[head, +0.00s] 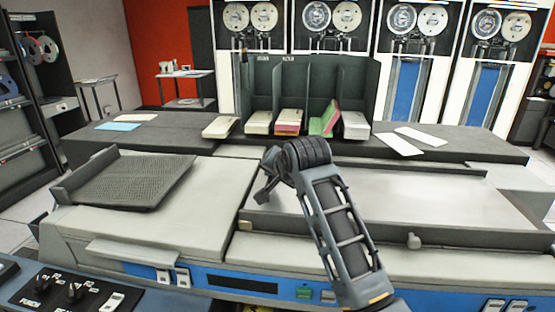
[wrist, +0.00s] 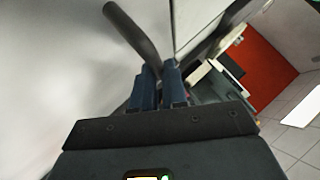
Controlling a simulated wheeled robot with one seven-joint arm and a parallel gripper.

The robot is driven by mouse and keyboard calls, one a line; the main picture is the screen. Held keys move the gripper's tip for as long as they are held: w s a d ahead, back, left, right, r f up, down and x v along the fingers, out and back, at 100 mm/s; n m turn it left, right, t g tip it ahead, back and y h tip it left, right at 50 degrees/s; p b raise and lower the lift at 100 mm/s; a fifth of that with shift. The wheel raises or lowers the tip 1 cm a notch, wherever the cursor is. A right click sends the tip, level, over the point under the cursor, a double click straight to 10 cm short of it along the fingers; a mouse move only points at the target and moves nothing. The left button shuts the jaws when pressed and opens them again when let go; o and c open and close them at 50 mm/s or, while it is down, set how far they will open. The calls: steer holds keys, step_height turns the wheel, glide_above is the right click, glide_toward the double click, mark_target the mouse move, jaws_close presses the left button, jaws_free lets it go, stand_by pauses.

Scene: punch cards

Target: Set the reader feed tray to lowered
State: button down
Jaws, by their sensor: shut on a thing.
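A dark grey ribbed tray (head: 125,180) with raised edges sits on the left of the pale machine top. A long pale tray bed (head: 400,195) with dark rims lies on the right. I cannot tell for certain which is the reader feed tray. My gripper (head: 262,192) is at the left end of the long bed, partly hidden by my arm. In the wrist view, my gripper's blue fingers (wrist: 158,82) are shut on a dark grey rounded handle (wrist: 130,32), which rises past them to the upper left. Where the handle joins the machine is hidden.
A small knob (head: 413,241) sits on the bed's front rim. Behind, a card rack (head: 310,85) holds several card stacks on a dark counter (head: 150,140). Loose cards (head: 398,143) lie on that counter. A control panel (head: 70,290) is at front left.

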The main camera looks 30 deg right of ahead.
steer(key=shift+s+f, duration=0.1)
steer(key=shift+f, duration=0.55)
steer(key=c, duration=1.2)
jaws_free()
steer(key=shift+f, duration=0.1)
steer(key=shift+o, duration=0.2)
steer(key=shift+r, duration=0.2)
steer(key=v, duration=0.7)
steer(key=shift+s+a+r, duration=0.1)
steer(key=shift+s+r, duration=0.05)
steer(key=shift+r, duration=0.15)
